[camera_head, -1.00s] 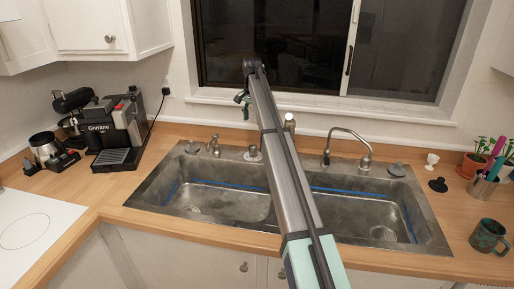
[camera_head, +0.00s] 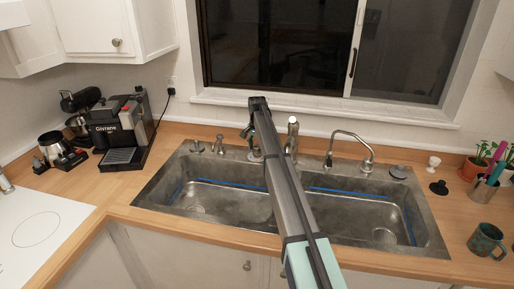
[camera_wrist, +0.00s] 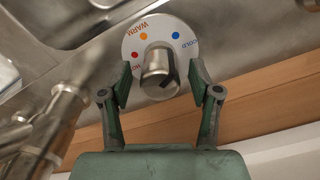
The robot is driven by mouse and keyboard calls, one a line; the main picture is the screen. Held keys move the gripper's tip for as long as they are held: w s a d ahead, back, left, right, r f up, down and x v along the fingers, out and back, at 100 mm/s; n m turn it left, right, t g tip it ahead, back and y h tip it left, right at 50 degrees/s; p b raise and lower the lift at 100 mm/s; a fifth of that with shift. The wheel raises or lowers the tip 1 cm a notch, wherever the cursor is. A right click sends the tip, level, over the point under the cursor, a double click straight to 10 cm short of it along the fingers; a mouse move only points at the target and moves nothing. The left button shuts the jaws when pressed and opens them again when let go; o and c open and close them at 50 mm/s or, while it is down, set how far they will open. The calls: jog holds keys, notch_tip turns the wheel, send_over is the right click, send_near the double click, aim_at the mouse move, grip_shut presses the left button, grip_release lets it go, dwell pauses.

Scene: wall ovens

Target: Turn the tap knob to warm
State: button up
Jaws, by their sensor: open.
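The tap knob (camera_wrist: 158,72) is a shiny metal cylinder on a round white dial (camera_wrist: 133,42) in the wrist view. The dial has a red dot at left, an orange dot by the word WARM, and a blue dot by COLD at right. A dark mark shows on the knob; I cannot tell which setting it points to. My gripper (camera_wrist: 161,76) is open, with one green finger on each side of the knob. Contact is not clear. In the head view my gripper (camera_head: 247,132) is at the sink's back edge, mostly behind my arm.
The double metal sink (camera_head: 160,190) is set in the wooden counter (camera_head: 85,180). A curved faucet (camera_head: 352,140) stands right of my arm. A metal spout (camera_wrist: 45,130) lies at left in the wrist view. A coffee machine (camera_head: 120,130) stands left, a mug (camera_head: 487,240) right.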

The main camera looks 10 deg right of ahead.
jog(key=shift+c, duration=0.3)
jog(key=c, duration=1.1)
jog(key=shift+n, duration=0.4)
jog(key=n+b, duration=0.1)
jog(key=n, duration=0.2)
jog(key=shift+f, duration=0.1)
jog(key=n+b, duration=0.1)
jog(key=n, duration=0.2)
jog(key=shift+n, duration=0.3)
jog(key=n+b, duration=0.1)
jog(key=n, duration=0.5)
jog(key=shift+n, duration=0.3)
